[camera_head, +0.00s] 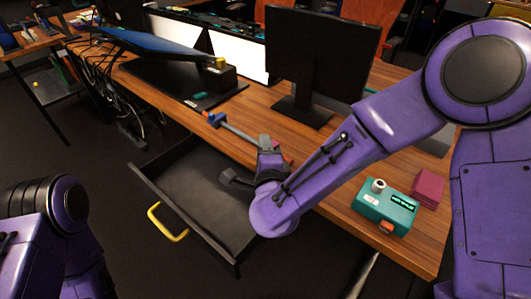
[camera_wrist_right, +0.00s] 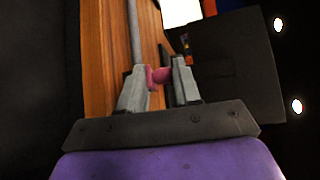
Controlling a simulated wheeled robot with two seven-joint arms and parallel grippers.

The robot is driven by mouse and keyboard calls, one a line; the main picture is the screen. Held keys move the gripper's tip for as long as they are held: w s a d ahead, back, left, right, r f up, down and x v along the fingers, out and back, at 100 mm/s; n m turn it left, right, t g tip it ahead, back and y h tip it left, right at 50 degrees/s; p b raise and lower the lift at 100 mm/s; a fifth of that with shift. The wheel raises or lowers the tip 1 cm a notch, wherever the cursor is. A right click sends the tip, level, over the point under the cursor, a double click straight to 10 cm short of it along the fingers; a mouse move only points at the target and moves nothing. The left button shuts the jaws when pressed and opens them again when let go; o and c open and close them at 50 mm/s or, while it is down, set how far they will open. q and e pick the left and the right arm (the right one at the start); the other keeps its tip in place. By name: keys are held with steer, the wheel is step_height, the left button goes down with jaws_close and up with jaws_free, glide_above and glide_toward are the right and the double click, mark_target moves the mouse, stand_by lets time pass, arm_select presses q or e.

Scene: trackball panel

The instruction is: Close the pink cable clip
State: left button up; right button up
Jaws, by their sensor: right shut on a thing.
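The pink cable clip (camera_wrist_right: 158,77) shows between the two grey fingers of my right gripper (camera_wrist_right: 160,90) in the right wrist view. The fingers are shut on it from both sides and cover part of it. Whether the clip is open or closed cannot be told. In the head view my right gripper (camera_head: 265,147) is at the front edge of the desk, above the drawer. It hides most of the clip there. A grey cable or rod (camera_head: 240,133) runs along the desk edge to the gripper. My left gripper is out of view.
A blue clip (camera_head: 217,119) sits at the far end of the grey cable. An open black drawer (camera_head: 185,180) with a yellow handle (camera_head: 166,224) juts out below. A teal trackball box (camera_head: 386,208), a maroon block (camera_head: 428,187) and a monitor (camera_head: 322,50) stand on the desk.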

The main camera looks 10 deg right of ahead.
steer(key=shift+f, duration=0.1)
steer(key=shift+b, duration=0.3)
steer(key=o, duration=0.9)
steer(key=shift+s, duration=0.1)
steer(key=shift+o, duration=0.2)
steer(key=shift+f, duration=0.15)
steer(key=shift+n, duration=0.3)
steer(key=shift+s+f, duration=0.1)
